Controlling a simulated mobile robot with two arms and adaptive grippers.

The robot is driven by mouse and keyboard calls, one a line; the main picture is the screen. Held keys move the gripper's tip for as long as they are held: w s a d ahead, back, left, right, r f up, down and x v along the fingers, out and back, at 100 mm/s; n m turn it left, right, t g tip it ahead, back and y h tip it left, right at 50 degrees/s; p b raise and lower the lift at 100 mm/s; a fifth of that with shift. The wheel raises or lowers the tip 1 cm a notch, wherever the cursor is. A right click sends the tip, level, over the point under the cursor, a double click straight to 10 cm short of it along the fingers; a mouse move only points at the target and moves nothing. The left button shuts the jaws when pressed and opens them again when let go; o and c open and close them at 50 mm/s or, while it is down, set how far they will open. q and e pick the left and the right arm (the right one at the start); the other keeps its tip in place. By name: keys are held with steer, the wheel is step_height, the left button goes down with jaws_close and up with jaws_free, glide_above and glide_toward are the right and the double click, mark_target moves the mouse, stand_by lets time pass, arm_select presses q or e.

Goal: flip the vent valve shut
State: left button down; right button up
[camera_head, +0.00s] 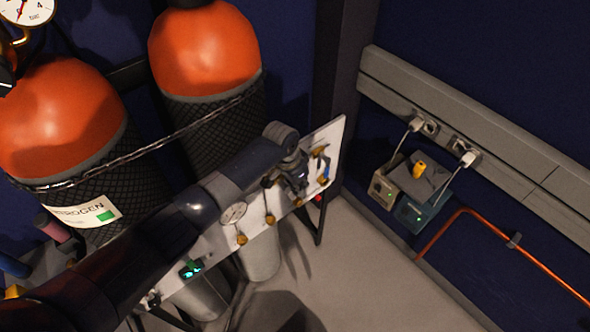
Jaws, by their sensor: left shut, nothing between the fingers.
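I cannot tell for sure which part is the vent valve; the blue handle looks like a valve lever. My left arm reaches in from the lower left across the panel. My left gripper (298,193) is shut and empty, in front of the panel, just left of the blue handle. Whether it touches any fitting is unclear. My right gripper is out of view.
Two orange-topped cylinders (205,48) stand behind a chain (165,137) at left. A grey wall rail (480,125) holds plugs above two small boxes (425,205). A copper pipe (520,255) runs along the right wall. The floor (370,270) right of the panel is clear.

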arm_select(q)
steer(key=shift+f, duration=0.2)
stand_by(0.7)
stand_by(0.9)
